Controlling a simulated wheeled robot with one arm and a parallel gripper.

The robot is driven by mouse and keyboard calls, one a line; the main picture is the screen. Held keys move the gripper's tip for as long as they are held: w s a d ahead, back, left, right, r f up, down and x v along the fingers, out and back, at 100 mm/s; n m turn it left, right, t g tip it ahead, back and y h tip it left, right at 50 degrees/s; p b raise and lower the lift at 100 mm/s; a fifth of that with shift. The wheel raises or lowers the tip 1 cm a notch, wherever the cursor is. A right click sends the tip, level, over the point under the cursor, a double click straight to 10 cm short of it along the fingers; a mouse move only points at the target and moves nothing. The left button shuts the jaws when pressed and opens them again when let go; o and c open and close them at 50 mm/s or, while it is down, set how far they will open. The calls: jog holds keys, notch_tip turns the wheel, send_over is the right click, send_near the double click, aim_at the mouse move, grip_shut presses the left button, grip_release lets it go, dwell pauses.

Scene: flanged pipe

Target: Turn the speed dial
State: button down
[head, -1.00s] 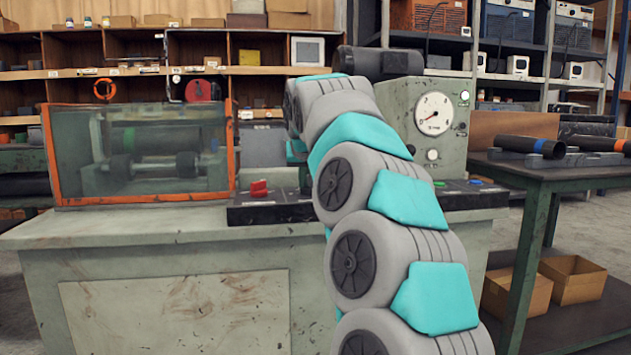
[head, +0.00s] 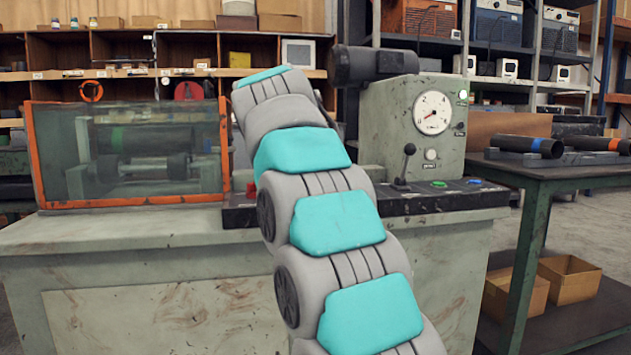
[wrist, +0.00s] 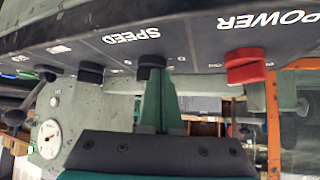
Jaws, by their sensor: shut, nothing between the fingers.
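In the wrist view, which is upside down, a black dial (wrist: 150,66) sits on the dark panel close to the SPEED label (wrist: 131,36). My gripper (wrist: 157,88) is shut and empty, its green fingers pointing at this dial. The fingertips overlap the dial's lower edge in the picture; I cannot tell if they touch it. A second black knob (wrist: 91,72) is to the left. A red knob (wrist: 246,66) by the POWER label is to the right. In the head view my arm hides the gripper and the speed dial.
The dark control panel (head: 425,203) runs along the machine's front edge, with a black lever (head: 404,168) standing on it. A round gauge (head: 432,113) is on the grey housing behind. An orange-framed guard (head: 130,150) stands left. A table (head: 555,175) with pipes is at right.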

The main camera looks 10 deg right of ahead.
jog(key=shift+w+a+r+p, duration=0.1)
jog(key=shift+w+a+p, duration=0.3)
jog(key=shift+w, duration=0.2)
jog(key=shift+w+a+p, duration=0.15)
jog(key=shift+w+p, duration=0.05)
jog(key=shift+p, duration=0.1)
jog(key=shift+w, duration=0.25)
dwell(0.4)
dwell(0.4)
